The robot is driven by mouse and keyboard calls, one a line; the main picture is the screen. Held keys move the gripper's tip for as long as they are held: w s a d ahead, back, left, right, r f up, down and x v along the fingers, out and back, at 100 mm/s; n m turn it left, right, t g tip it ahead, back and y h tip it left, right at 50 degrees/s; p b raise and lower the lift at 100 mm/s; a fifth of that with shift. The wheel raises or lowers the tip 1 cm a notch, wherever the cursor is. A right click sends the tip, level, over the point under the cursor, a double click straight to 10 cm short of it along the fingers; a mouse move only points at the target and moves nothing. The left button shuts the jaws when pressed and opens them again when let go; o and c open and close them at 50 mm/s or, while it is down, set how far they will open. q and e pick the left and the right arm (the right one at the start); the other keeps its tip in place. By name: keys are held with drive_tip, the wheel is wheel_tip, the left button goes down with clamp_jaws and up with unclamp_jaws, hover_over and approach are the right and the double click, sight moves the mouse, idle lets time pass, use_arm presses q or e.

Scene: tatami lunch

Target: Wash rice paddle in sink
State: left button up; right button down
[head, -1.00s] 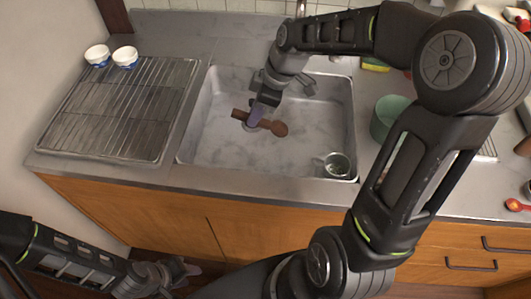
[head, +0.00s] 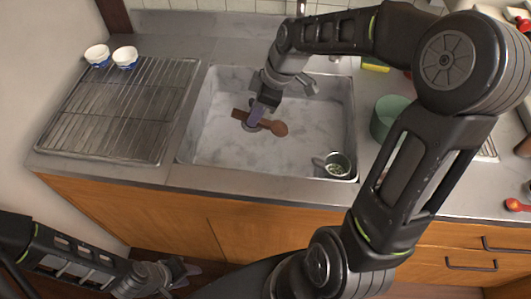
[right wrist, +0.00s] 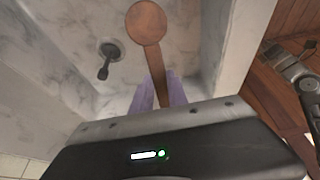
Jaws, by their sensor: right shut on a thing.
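The brown wooden rice paddle (head: 276,128) is held low inside the grey sink (head: 227,160), its round head pointing right. My right gripper (head: 256,113) is shut on its handle. In the right wrist view, the paddle's round head (right wrist: 146,22) extends beyond the purple fingers of my right gripper (right wrist: 163,92). I cannot tell whether the paddle touches the sink floor. No running water is visible. My left gripper (head: 187,274) is low at the left, in front of the cabinet and away from the paddle; its fingers are too small to read.
A small metal cup-like vessel (head: 338,165) stands in the sink's front right corner. A green bowl (head: 388,117) stands on the counter right of the sink. A wire rack (head: 120,115) and two white-and-blue cups (head: 125,57) are at left. My right arm covers part of the right counter.

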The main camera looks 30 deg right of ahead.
drive_tip(key=shift+r, duration=0.1)
drive_tip(key=shift+r+p, duration=1.65)
drive_tip(key=shift+r, duration=0.8)
drive_tip(key=shift+f, duration=0.1)
